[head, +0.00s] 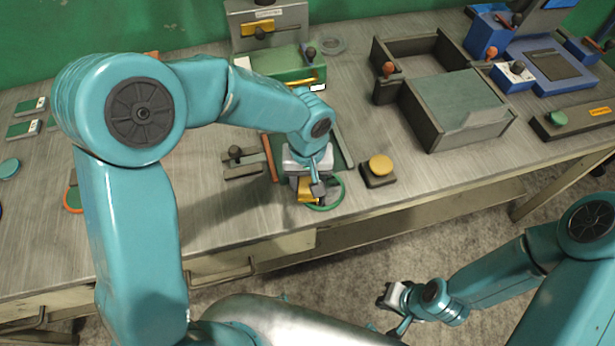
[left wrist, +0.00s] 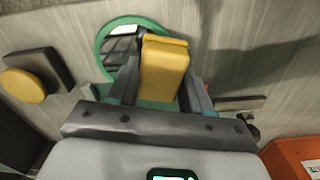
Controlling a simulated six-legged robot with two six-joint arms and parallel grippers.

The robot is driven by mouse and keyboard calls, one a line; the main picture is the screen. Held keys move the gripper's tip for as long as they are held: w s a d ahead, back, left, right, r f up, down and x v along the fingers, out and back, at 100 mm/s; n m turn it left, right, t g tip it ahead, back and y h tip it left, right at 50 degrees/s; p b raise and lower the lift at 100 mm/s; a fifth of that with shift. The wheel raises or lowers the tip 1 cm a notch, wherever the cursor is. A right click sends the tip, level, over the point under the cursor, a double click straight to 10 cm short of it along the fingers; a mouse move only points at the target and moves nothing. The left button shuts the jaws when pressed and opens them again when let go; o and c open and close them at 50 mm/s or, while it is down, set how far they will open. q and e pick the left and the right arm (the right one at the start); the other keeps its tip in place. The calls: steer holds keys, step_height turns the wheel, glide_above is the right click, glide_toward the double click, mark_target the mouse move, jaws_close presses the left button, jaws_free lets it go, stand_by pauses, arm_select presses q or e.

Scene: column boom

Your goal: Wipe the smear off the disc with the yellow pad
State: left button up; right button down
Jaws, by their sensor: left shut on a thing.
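The yellow pad (head: 306,195) is held between the fingers of my left gripper (head: 308,186), low over the bench near its front edge. In the left wrist view the pad (left wrist: 163,72) stands out between the two fingers of the gripper (left wrist: 162,88). The disc (head: 338,190) has a green rim, and the pad and gripper hide part of it. In the left wrist view the disc (left wrist: 103,50) shows a pale face with dark streaks, just beside and partly behind the pad. I cannot tell whether they touch. My right gripper (head: 392,302) hangs off the bench at lower right; its jaws are unclear.
A yellow button on a dark base (head: 380,168) stands right of the disc. A small grey lever fixture (head: 243,163) is to the left. A grey-green box (head: 455,105) and a green machine (head: 285,68) stand farther back.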

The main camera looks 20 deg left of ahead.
mark_target(336, 183)
arm_select(q)
steer(key=shift+f+b, duration=1.05)
steer(key=shift+b, duration=0.05)
stand_by(0.4)
steer(key=shift+w+d+r, duration=0.15)
steer(key=shift+w+d, duration=0.95)
steer(key=shift+d, duration=0.2)
steer(key=shift+w+d, duration=1.15)
steer(key=shift+d, duration=0.3)
